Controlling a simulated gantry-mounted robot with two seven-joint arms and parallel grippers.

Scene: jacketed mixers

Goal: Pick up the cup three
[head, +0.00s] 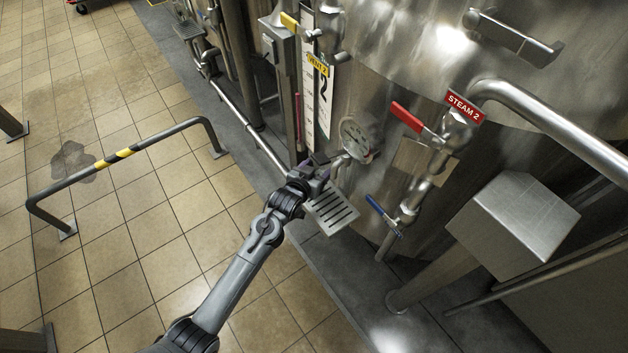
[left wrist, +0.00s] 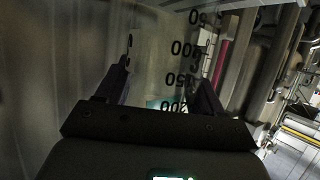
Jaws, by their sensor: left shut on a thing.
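My left gripper (head: 318,166) is over the slotted drip tray (head: 331,208), at the front of the mixer marked 2. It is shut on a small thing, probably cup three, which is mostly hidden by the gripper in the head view. The left wrist view shows the two dark fingers of the gripper (left wrist: 164,80) set apart, with a small pale greenish patch (left wrist: 168,103) low between them. I cannot make out a cup outline or a number on it. My right gripper is not in view.
A round dial gauge (head: 355,138) is close beyond the gripper. The upright scale strip (head: 321,85) stands behind it, with a red bar (head: 299,122) beside it. Red-handled (head: 408,117) and blue-handled (head: 383,214) valves are to the right. A floor rail (head: 125,155) stands at left.

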